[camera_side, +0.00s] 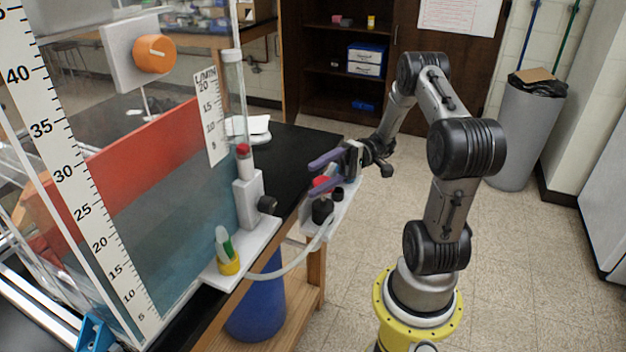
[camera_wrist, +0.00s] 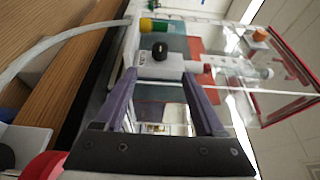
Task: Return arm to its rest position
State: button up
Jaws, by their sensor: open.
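My gripper (camera_side: 318,176) is at the end of my arm, over the small white shelf (camera_side: 338,213) at the bench's edge. Its two purple fingers are apart, with nothing between them. In the side view they point left toward the flow meter (camera_side: 248,200), which has a black knob and a clear tube. The fingers also show in the wrist view (camera_wrist: 165,95), either side of the white flow meter body (camera_wrist: 170,66), which appears beyond them. A red-and-black part (camera_side: 322,205) on the shelf is just below the fingers and partly hidden by them.
A clear tank (camera_side: 180,215) with a ruler stands left on the black bench (camera_side: 285,155). A pale hose (camera_side: 295,265) loops from the shelf to the yellow-based fitting (camera_side: 228,262). A grey bin (camera_side: 520,135) stands back right. The floor right of my arm is clear.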

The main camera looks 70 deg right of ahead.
jog(key=s+a+r+n+g+h, duration=0.25)
jog(key=a+r+n+g, duration=0.2)
jog(key=a, duration=0.35)
jog(key=s+a+r+n+g+h, duration=0.1)
jog(key=a+r+n+g+h, duration=0.35)
jog(key=a, duration=0.35)
jog(key=s+a+t+h, duration=0.2)
jog(key=s+h, duration=0.3)
jog(key=s, duration=0.2)
jog(key=w+d+f+m+t+h, duration=0.1)
jog(key=d+m+t+h, duration=0.3)
jog(key=d+t, duration=0.1)
jog(key=shift+w+d+t+h, duration=0.3)
jog(key=shift+d+t+h, duration=0.1)
jog(key=shift+d, duration=0.5)
